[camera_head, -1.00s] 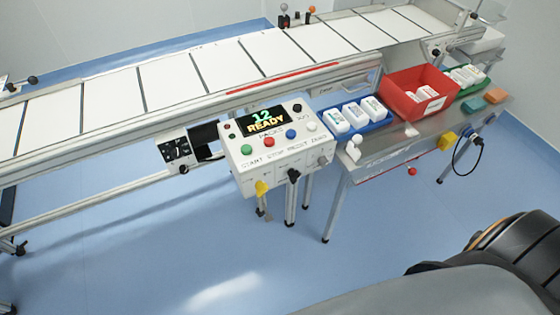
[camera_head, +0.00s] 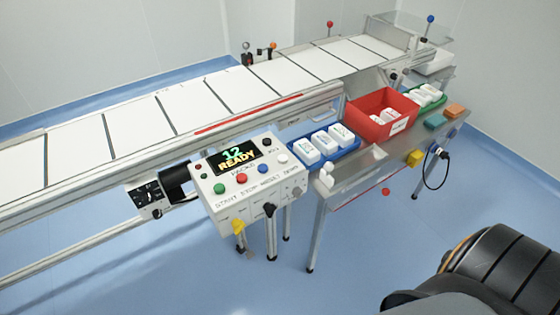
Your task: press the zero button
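The white control box (camera_head: 232,206) stands in front of the conveyor, near the middle of the camera_head view. Its screen (camera_head: 238,157) reads "12 READY". Its front row has a green button (camera_head: 219,188), a red button (camera_head: 242,179), a blue button (camera_head: 263,169) and a white button (camera_head: 282,159). The labels below read START, STOP, RESET and, blurred at the right end under the white button, what looks like ZERO. Neither gripper is in view. A dark part of my own arm shows at the lower right, apart from the box.
The long conveyor (camera_head: 183,108) runs behind the box. To the right, a metal table (camera_head: 350,185) holds a blue tray (camera_head: 350,152) of white bottles, a red bin (camera_head: 375,127) and a green tray (camera_head: 439,102). A yellow knob (camera_head: 238,226) and a black knob (camera_head: 270,210) protrude from the box's front. Blue floor lies open in front.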

